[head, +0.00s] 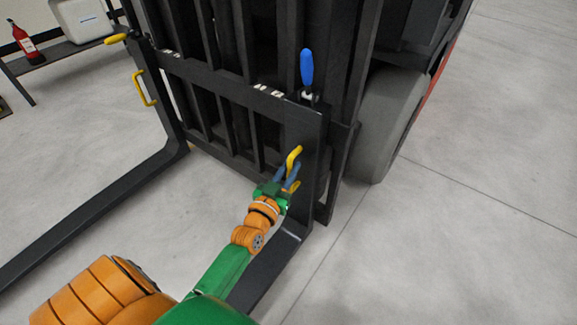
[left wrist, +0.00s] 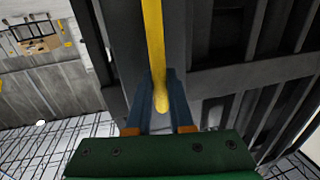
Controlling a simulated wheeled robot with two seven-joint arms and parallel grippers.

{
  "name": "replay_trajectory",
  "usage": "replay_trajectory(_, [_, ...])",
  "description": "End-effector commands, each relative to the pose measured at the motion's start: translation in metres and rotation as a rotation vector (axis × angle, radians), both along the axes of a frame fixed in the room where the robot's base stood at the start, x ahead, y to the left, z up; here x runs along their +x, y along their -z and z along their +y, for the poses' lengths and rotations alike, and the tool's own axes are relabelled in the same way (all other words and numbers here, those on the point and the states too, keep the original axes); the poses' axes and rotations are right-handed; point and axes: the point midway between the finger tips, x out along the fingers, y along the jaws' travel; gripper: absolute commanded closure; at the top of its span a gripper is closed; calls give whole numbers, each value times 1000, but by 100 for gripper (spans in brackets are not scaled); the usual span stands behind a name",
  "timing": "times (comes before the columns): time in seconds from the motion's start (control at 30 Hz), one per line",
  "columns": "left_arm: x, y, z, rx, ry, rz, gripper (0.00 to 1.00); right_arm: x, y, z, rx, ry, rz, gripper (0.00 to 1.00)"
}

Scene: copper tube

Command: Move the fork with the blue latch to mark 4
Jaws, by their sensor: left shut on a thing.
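The fork with the blue latch (head: 311,135) hangs at the right end of the black carriage (head: 221,86) in the head view. Its blue latch (head: 306,67) stands upright on top, and its tine runs toward the lower left. A yellow handle (head: 294,154) sits on its upright part. My left gripper (head: 288,178) is shut on this handle. In the left wrist view the yellow handle (left wrist: 154,45) runs down between the blue fingers of my left gripper (left wrist: 159,82). Small white marks (head: 264,88) show on the carriage's top bar; I cannot read their numbers. My right gripper is not in view.
A second fork (head: 110,205) with a yellow latch (head: 115,38) and a yellow handle (head: 147,88) is at the carriage's left. A truck wheel (head: 388,125) stands behind on the right. A fire extinguisher (head: 22,38) is at far left. The floor at right is clear.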

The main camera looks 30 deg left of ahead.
Motion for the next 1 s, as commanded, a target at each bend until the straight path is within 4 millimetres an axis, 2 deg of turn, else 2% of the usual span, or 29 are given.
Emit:
replay_trajectory(0.03, [0, 3, -6, -5, 12, 8, 100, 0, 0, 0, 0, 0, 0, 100])
replay_trajectory(0.23, [0, 4, -6, -6, 12, 9, 100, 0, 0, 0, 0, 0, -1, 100])
replay_trajectory(0.27, [0, 4, -6, -6, 12, 9, 75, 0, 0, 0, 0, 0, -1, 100])
replay_trajectory(0.3, [0, 4, -6, -6, 12, 9, 64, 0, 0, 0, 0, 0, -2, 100])
replay_trajectory(0.37, [0, 3, -5, -6, 11, 8, 50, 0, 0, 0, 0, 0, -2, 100])
replay_trajectory(0.67, [-2, 1, -4, -4, 7, 6, 50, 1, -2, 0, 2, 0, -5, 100])
replay_trajectory(1.0, [-62, 1, -13, -4, 12, 11, 50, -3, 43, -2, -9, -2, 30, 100])
